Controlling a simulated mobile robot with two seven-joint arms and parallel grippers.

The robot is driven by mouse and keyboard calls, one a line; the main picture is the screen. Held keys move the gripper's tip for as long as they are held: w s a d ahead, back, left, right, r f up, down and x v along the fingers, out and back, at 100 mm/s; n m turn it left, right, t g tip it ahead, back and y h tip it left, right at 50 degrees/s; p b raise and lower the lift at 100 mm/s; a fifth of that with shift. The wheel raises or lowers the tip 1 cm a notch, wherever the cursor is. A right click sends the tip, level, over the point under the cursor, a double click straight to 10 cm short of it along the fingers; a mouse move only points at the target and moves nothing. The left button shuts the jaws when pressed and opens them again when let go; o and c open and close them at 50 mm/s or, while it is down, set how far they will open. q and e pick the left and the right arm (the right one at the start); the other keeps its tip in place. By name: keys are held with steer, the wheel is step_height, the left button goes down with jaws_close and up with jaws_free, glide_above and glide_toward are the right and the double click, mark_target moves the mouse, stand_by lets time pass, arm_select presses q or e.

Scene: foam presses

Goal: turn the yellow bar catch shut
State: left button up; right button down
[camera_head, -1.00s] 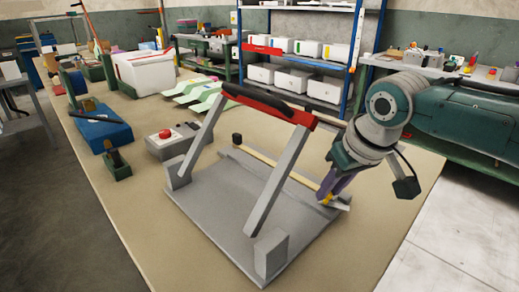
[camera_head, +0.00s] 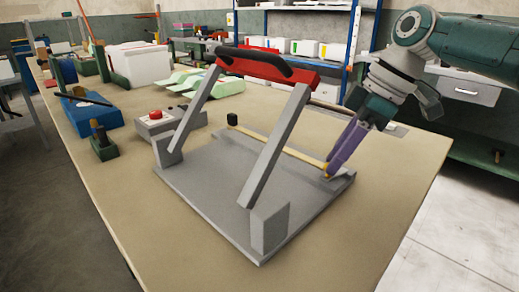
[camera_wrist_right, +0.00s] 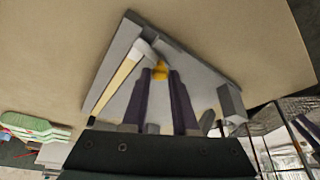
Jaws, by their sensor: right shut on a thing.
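The press has a grey base plate (camera_head: 215,205), with two slanted grey arms raised over it and a red crossbar (camera_head: 262,68) on top. The long, pale yellow bar catch (camera_head: 285,145) lies low along the back of the plate, between a black block (camera_head: 232,118) and my right gripper. It also shows in the right wrist view (camera_wrist_right: 113,86). My right gripper (camera_head: 328,175) points down at the bar's right end, its purple fingers shut on a small yellow piece there. That yellow piece (camera_wrist_right: 160,71) shows between the fingertips in the wrist view. My left gripper is not in view.
A grey box with a red button (camera_head: 156,115) stands left of the press. A green holder (camera_head: 104,148) and a blue box (camera_head: 95,113) are farther left. Pale green sheets (camera_head: 208,84) lie behind. The table's front left is clear.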

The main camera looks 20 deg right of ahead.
steer(key=shift+w+f+n+g+b, duration=0.15)
steer(key=shift+n+g+b, duration=0.35)
steer(key=shift+n+b, duration=0.8)
steer(key=shift+d+b, duration=0.1)
steer(key=shift+b, duration=0.4)
steer(key=c, duration=0.7)
jaws_free()
steer(key=p+v, duration=0.1)
steer(key=v, duration=0.9)
steer(key=shift+d, duration=0.1)
